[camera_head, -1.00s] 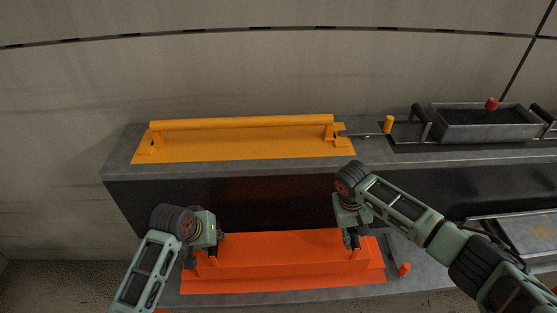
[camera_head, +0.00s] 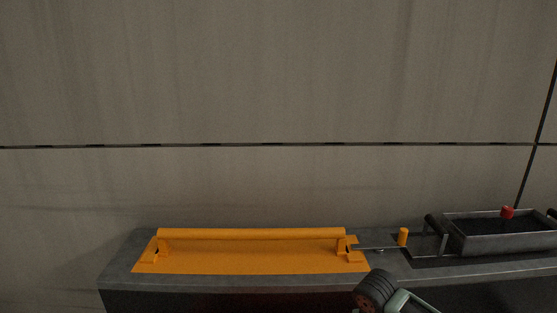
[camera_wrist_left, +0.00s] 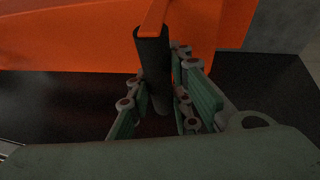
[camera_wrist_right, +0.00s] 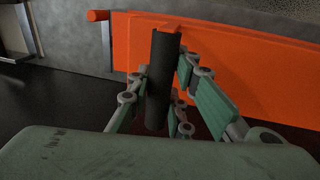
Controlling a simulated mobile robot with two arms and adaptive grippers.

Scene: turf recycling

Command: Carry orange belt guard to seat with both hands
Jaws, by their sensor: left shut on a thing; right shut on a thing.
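The orange belt guard, a bright red-orange panel with black grips, shows in the left wrist view (camera_wrist_left: 80,40) and the right wrist view (camera_wrist_right: 230,65). My left gripper (camera_wrist_left: 155,95) is shut on one black upright grip (camera_wrist_left: 151,60). My right gripper (camera_wrist_right: 160,100) is shut on another black grip (camera_wrist_right: 160,70). In the head view the guard and both gripper jaws are out of frame; only a part of my right arm shows at the bottom edge. I cannot tell which surface is the seat.
A yellow-orange guard with a long bar (camera_head: 250,258) lies on the grey bench (camera_head: 120,272) by the wall. To its right are a yellow-orange peg (camera_head: 403,237) and a dark tray (camera_head: 495,236) with a red knob (camera_head: 507,212). A small orange peg (camera_wrist_right: 97,15) shows beside the held guard.

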